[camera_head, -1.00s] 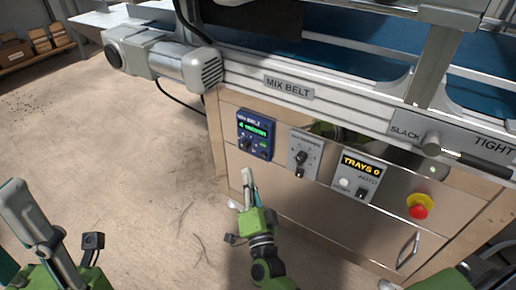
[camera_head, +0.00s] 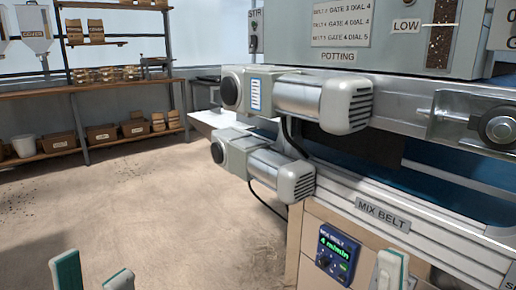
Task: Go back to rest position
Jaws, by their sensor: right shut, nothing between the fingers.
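My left gripper (camera_head: 92,268) shows at the bottom left edge, two pale fingers standing apart with bare floor between them. It is open and empty. My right gripper (camera_head: 391,258) shows at the bottom right, in front of the seeder's lower panel. Its fingers are together with nothing between them; the rest of it is below the frame. Neither gripper appears to hold anything.
The seeder fills the right side, with two motors (camera_head: 325,97) jutting left, a MIX BELT label (camera_head: 382,215) and a blue belt control box (camera_head: 337,256). Shelves (camera_head: 88,148) with boxes stand at the back left. Open floor (camera_head: 140,210) lies between.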

